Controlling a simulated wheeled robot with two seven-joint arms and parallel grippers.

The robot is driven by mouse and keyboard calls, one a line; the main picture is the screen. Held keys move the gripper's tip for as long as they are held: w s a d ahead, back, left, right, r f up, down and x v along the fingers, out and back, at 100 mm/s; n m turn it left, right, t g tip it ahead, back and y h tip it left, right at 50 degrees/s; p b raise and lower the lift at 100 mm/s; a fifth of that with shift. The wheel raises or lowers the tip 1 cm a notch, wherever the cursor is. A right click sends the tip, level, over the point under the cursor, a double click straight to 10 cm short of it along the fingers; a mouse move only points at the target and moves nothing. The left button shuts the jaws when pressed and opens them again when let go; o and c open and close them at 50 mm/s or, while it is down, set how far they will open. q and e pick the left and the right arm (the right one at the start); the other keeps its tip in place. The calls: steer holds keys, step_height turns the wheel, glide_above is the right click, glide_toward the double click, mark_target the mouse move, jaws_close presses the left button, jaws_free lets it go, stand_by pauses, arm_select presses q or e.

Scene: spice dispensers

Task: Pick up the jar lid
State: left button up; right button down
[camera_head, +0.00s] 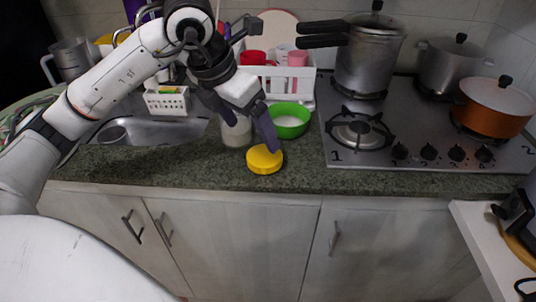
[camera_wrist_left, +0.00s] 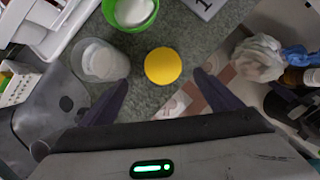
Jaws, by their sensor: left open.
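The yellow jar lid (camera_head: 265,160) lies flat on the dark green speckled counter near its front edge. In the left wrist view the lid (camera_wrist_left: 163,66) shows as a round yellow disc, beyond and between my fingertips. My left gripper (camera_head: 247,130) is open and empty, over the counter by the lid. In the left wrist view its two fingers (camera_wrist_left: 162,92) are spread wide apart. A jar with whitish contents (camera_head: 237,130) stands left of the lid, partly hidden by my gripper; it also shows in the left wrist view (camera_wrist_left: 102,60). My right gripper is not in view.
A green bowl (camera_head: 290,120) with white contents stands just behind the lid. A white rack (camera_head: 300,85) with cups is farther back. The sink (camera_head: 150,130) is left, and the stove (camera_head: 420,150) with pots is right. The counter between the lid and stove is clear.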

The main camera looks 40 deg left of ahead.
mark_target(265, 154)
arm_select(q)
steer(key=x, duration=0.6)
steer(key=p+x, duration=0.1)
steer(key=x, duration=0.2)
steer(key=shift+d, duration=0.25)
steer(key=c, duration=1.1)
